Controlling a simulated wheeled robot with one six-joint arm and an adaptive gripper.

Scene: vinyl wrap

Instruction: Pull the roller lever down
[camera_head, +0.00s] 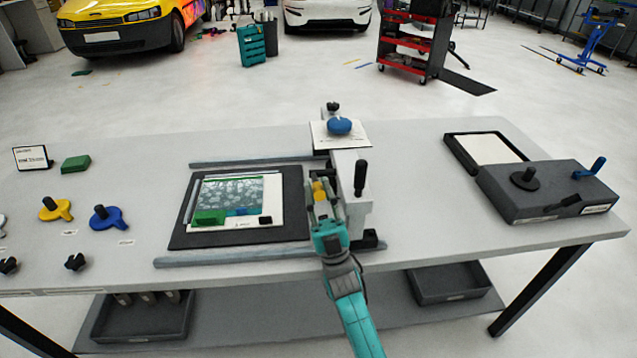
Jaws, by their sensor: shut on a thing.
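The roller press (352,208) is a pale grey block at the middle of the table. An upright black lever handle (361,176) stands on its right side. A blue knob (339,126) sits at its far end. My gripper (321,190) is at the left side of the press, left of the black handle and apart from it. It is shut on a small yellow-orange piece (319,187), mostly hidden by the fingers. I cannot tell how this piece joins the press. A dark mat (180,237) with a printed sheet (232,192) lies left of the press.
Grey rails (250,162) run along the mat's far and near sides. A yellow knob (52,209) and a blue knob (104,217) lie at left. A dark box (540,192) with levers and a shallow tray (486,148) stand at right. Table between press and box is clear.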

